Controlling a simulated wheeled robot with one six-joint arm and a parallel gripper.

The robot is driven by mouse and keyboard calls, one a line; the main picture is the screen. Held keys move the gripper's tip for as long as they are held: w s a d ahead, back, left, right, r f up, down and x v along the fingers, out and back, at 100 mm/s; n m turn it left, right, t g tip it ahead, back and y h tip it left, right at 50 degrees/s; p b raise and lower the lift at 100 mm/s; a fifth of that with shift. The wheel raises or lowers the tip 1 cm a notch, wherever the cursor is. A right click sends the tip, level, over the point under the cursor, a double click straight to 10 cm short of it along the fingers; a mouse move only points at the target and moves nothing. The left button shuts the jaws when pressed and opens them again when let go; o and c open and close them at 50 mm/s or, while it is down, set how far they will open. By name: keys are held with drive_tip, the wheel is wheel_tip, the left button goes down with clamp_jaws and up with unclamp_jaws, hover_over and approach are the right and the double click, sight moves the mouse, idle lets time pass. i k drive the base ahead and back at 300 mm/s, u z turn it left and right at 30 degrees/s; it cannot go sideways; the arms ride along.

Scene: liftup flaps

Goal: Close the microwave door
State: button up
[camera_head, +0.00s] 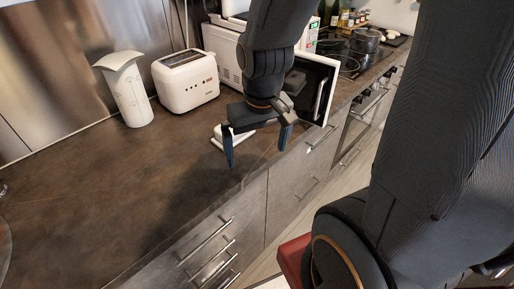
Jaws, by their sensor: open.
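The white microwave (222,53) stands on the counter at the back, partly hidden by my arm. Its door (327,78) is open and swung out toward the counter's front edge, with a white frame, a dark panel and a handle. My gripper (257,158) is open, fingers pointing down, over the counter's front part, left of the door in the picture. My wrist covers part of the door and the microwave's front. I cannot tell whether my gripper touches the door.
A small white object (219,141) lies behind my gripper. A stove with a pot (365,40) is at the back right. The left counter (90,200) is clear.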

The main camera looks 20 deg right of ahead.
sight(309, 82)
drive_tip(key=k, duration=1)
drive_tip(key=u, duration=0.65)
drive_tip(key=i, duration=0.8)
drive_tip(key=z, duration=0.65)
